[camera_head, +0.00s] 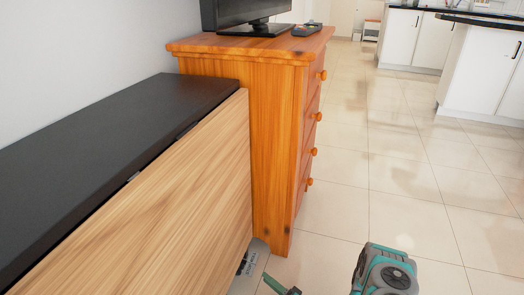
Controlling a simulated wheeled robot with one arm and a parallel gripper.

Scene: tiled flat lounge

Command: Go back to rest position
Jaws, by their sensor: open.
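A teal and grey part of my own arm (385,272) shows at the bottom edge, right of centre. A small teal piece (281,287), probably also mine, pokes in at the bottom edge to its left. My gripper's fingers are not in this view. The arm part appears over the tiled floor, in front of an orange wooden chest of drawers (275,125).
A long low unit with a black top (95,130) and light wood front runs along the left wall. A dark television (235,12) and a small dark object (306,29) are on the chest. White kitchen cabinets (487,65) stand at upper right. Tiled floor (400,175) is clear.

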